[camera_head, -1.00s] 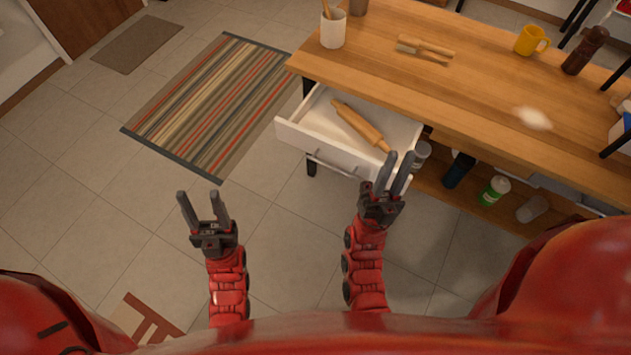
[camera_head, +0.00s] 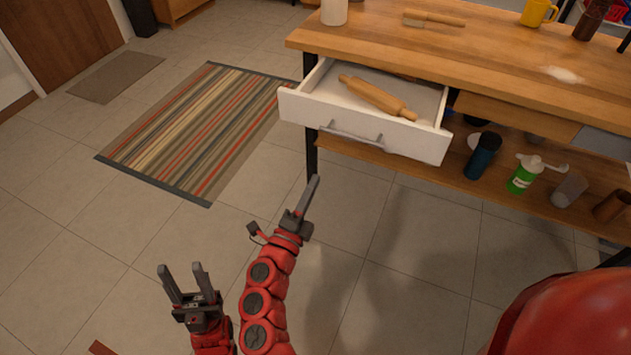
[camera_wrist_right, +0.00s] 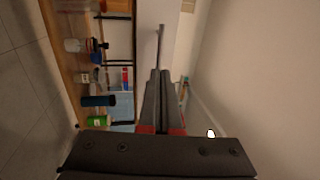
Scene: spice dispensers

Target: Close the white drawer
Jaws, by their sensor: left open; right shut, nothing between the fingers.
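The white drawer (camera_head: 420,143) sticks out open from under the wooden table, with a grey bar handle (camera_head: 350,136) on its front. A rolling pin (camera_head: 378,96) lies inside it. My right gripper (camera_head: 313,186) is shut and empty, pointing up in the picture, below and left of the handle and apart from it in the head view. My left gripper (camera_head: 184,275) is open and empty over the floor, further left and lower. In the right wrist view, my shut right fingers (camera_wrist_right: 162,90) point toward a pale surface with a thin grey bar, seemingly the drawer front and handle.
The wooden table (camera_head: 480,60) carries a brush (camera_head: 435,18) and a yellow mug (camera_head: 538,12). A lower shelf (camera_head: 430,170) holds a blue bottle (camera_head: 482,157) and a green bottle (camera_head: 523,175). A striped rug (camera_head: 200,130) lies at left. Floor before the drawer is clear.

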